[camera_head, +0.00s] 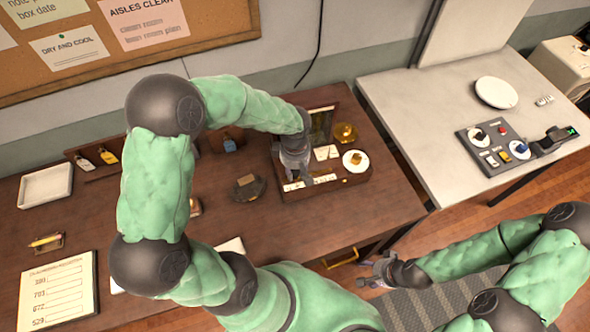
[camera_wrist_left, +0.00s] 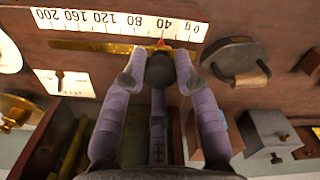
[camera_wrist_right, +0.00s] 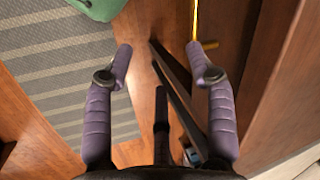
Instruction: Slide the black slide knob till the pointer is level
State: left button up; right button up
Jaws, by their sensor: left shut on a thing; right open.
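The black slide knob (camera_wrist_left: 160,70) sits on a brass bar (camera_wrist_left: 100,47) below a white number scale (camera_wrist_left: 120,22) in the left wrist view. A small red mark stands at the knob, near the 40 to 80 part. My left gripper (camera_wrist_left: 160,68) is shut on the knob, a fingertip on each side; it also shows over the wooden scale in the head view (camera_head: 297,178). A white card (camera_wrist_left: 62,83) bears a small dark pointer; whether it is level I cannot tell. My right gripper (camera_wrist_right: 160,62) is open and empty, beside the desk in the head view (camera_head: 375,272).
The brown desk (camera_head: 235,215) holds the wooden scale, a dark round item (camera_head: 248,187), a white tray (camera_head: 46,186) and a paper sheet (camera_head: 58,290). A light table (camera_head: 420,100) at right holds a grey control panel (camera_head: 480,155). A brass handle (camera_head: 340,259) is near my right gripper.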

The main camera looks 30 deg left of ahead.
pick_arm(q)
jog(key=shift+w+d, duration=0.1)
jog(key=shift+d, duration=0.05)
jog(key=shift+w+d+f+b, duration=0.1)
jog(key=shift+w+d+b, duration=0.35)
jog(key=shift+w+d, duration=0.45)
jog(key=shift+s, duration=0.1)
jog(key=o, duration=0.9)
notch_tip(320, 180, up, 7)
jog(key=p, duration=0.4)
dwell(0.5)
